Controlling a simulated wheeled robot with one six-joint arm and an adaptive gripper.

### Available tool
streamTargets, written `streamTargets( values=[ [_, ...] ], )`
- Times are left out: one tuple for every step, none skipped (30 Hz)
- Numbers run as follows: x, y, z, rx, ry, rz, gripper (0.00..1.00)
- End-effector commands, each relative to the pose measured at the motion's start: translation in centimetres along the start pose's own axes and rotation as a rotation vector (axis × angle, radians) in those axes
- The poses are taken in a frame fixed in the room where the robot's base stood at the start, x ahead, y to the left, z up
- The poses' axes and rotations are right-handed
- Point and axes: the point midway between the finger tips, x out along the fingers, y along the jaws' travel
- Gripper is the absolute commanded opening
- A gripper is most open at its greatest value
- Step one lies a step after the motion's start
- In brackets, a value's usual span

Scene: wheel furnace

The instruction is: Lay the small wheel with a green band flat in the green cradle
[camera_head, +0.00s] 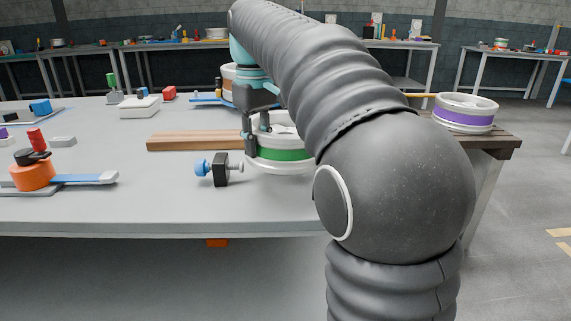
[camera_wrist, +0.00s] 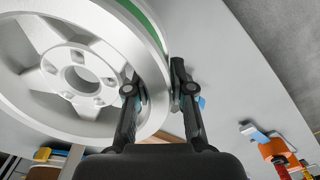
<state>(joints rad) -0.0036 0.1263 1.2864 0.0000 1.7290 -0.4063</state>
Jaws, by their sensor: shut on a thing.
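The wheel with a green band (camera_head: 283,154) is silver-white and sits roughly level at the table's right part, partly hidden by my arm. My gripper (camera_head: 258,133) is shut on its rim at the near left side. In the wrist view, the wheel (camera_wrist: 80,72) fills the upper left with its spokes and hub hole facing the camera. There, my gripper (camera_wrist: 162,95) has one finger inside the rim and one outside. Whether the wheel touches the tabletop is hard to tell. I cannot make out a green cradle; my arm hides part of the table.
A wooden plank (camera_head: 190,141) lies left of the wheel. A black clamp with a blue knob (camera_head: 220,169) stands in front. A purple-banded wheel (camera_head: 466,113) sits at the right, and an orange-banded wheel (camera_head: 229,74) behind my gripper. An orange tool (camera_head: 33,176) is at left.

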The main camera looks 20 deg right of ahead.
Motion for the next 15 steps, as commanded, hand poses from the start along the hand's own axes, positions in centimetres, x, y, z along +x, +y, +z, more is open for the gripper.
streamTargets(
  values=[
    [-0.13,0.01,0.01,0.000,0.002,0.002,0.00],
    [-0.13,0.00,0.01,0.000,0.002,0.002,0.00],
    [-0.13,-0.01,-0.01,0.000,0.002,0.002,0.00],
    [-0.13,-0.03,-0.02,0.000,0.002,0.002,0.00],
    [-0.12,-0.06,-0.05,0.000,0.002,0.002,0.00],
    [-0.12,-0.11,-0.10,0.000,0.002,0.002,0.00],
    [-0.12,-0.16,-0.14,0.000,0.002,0.002,0.00],
    [-0.12,-0.22,-0.19,-0.001,0.002,0.002,0.00],
    [-0.12,-0.30,-0.26,-0.001,0.002,0.002,0.00],
    [-0.12,-0.37,-0.32,-0.001,0.002,0.002,0.00],
    [-0.12,-0.43,-0.38,-0.001,0.002,0.002,0.00],
    [-0.12,-0.52,-0.46,-0.001,0.002,0.002,0.00],
    [-0.12,-0.59,-0.52,-0.001,0.002,0.002,0.00],
    [-0.13,-0.65,-0.58,-0.001,0.002,0.002,0.00],
    [-0.13,-0.74,-0.65,-0.001,0.002,0.002,0.00]
  ],
)
